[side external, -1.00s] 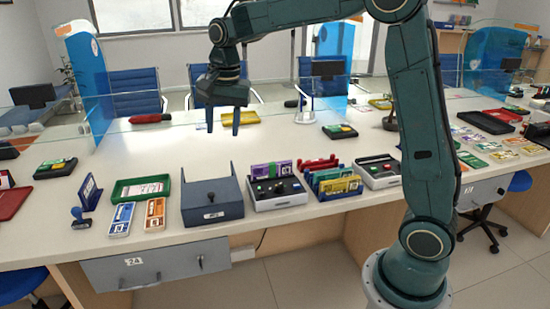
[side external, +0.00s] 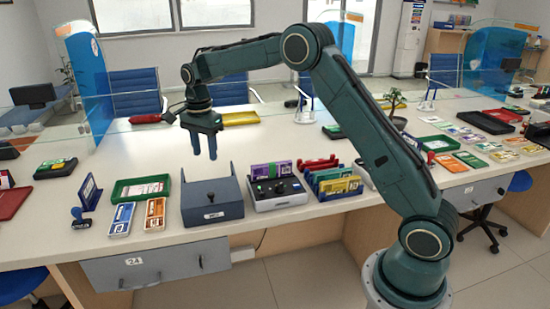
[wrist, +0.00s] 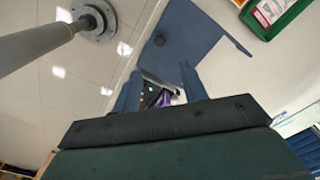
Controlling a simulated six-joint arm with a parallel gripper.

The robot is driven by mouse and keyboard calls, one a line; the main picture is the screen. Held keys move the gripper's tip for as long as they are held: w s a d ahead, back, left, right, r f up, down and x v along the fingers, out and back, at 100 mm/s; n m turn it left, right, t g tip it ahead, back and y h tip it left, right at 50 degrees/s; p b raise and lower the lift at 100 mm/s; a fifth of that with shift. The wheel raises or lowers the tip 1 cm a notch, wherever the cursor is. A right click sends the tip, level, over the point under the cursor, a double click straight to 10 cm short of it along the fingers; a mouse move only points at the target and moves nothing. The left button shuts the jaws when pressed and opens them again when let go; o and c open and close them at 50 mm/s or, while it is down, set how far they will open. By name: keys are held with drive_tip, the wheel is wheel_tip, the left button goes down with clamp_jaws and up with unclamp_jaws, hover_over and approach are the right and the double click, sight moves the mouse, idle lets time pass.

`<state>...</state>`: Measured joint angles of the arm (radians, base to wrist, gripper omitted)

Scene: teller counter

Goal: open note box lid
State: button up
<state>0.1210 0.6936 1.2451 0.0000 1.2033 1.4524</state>
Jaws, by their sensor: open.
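The note box (side external: 211,214) is a blue-grey box standing near the front edge of the counter. Its top (side external: 208,188) looks flat and closed, with a small dark knob (side external: 211,197) near the front. My gripper (side external: 204,156) is above and slightly behind the box, pointing down, open and empty, apart from it. In the wrist view, the open fingers of my gripper (wrist: 163,74) frame the space beside the blue box top (wrist: 173,35), where the knob (wrist: 160,41) also shows. The base of the box is largely out of sight there.
A grey device (side external: 276,191) with a purple item (side external: 271,170) stands close on the box's right. A green tray (side external: 141,189) and two small cases, blue (side external: 122,218) and orange (side external: 155,214), lie to its left. A glass partition (side external: 330,102) runs behind.

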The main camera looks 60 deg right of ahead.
sight(211, 193)
wheel_tip(211, 193, down, 14)
drive_tip(key=shift+r, duration=0.15)
idle(0.7)
clamp_jaws()
